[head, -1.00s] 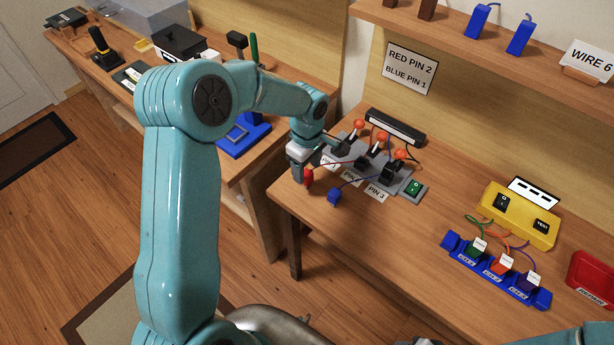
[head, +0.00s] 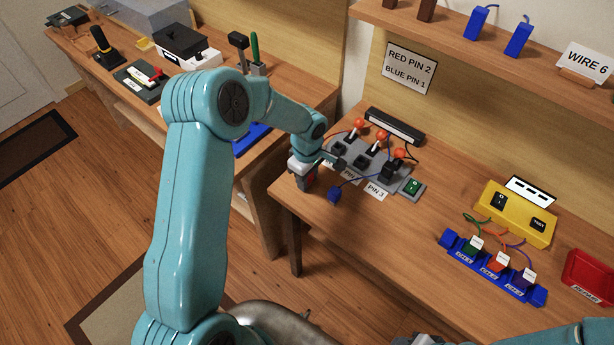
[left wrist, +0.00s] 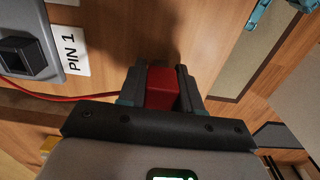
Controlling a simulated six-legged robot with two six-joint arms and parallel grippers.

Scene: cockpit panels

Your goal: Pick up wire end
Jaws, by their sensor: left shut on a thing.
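My left gripper (head: 302,181) is over the left front edge of the panel table. It is shut on the red wire end (left wrist: 161,88), a red block that shows between the fingers in the left wrist view. In the head view the gripper mostly hides it. A thin red wire (left wrist: 40,95) runs left from it, past the PIN 1 label (left wrist: 75,52). The blue wire end (head: 334,195) lies on the table to the right of the gripper. A grey part (head: 415,340) at the bottom edge may be my right gripper; its jaws cannot be made out.
A grey switch panel (head: 362,163) with orange-knobbed levers stands just right of the gripper. A sign (head: 409,68) reads RED PIN 2, BLUE PIN 1. A yellow tester (head: 515,214) and a blue connector rack (head: 493,268) stand farther right. The table's middle front is clear.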

